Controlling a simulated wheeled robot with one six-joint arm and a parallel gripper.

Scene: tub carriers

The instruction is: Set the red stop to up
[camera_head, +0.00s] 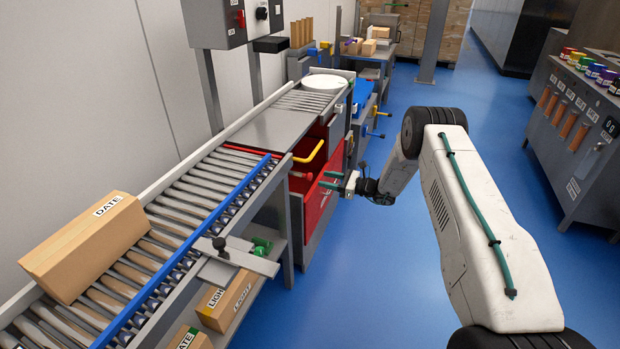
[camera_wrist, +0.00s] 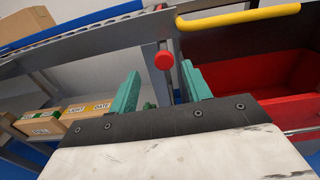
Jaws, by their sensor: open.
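The red stop shows as a round red knob (camera_wrist: 165,60) on a thin grey rod in the wrist view, below the conveyor's edge. In the head view its small red knob (camera_head: 309,176) sits at the conveyor's side, just left of my gripper (camera_head: 332,180). My gripper also shows in the wrist view (camera_wrist: 160,76), with its green fingers open and apart. The knob appears between the fingertips there, a little beyond them. Contact is not visible. I cannot tell the stop's exact setting.
A yellow handle (camera_wrist: 240,18) and a red bin (camera_wrist: 290,112) are right of the knob. The roller conveyor (camera_head: 190,195) carries a DATE box (camera_head: 85,247). Labelled boxes (camera_head: 228,299) lie below it. The blue floor (camera_head: 350,285) is clear beside it.

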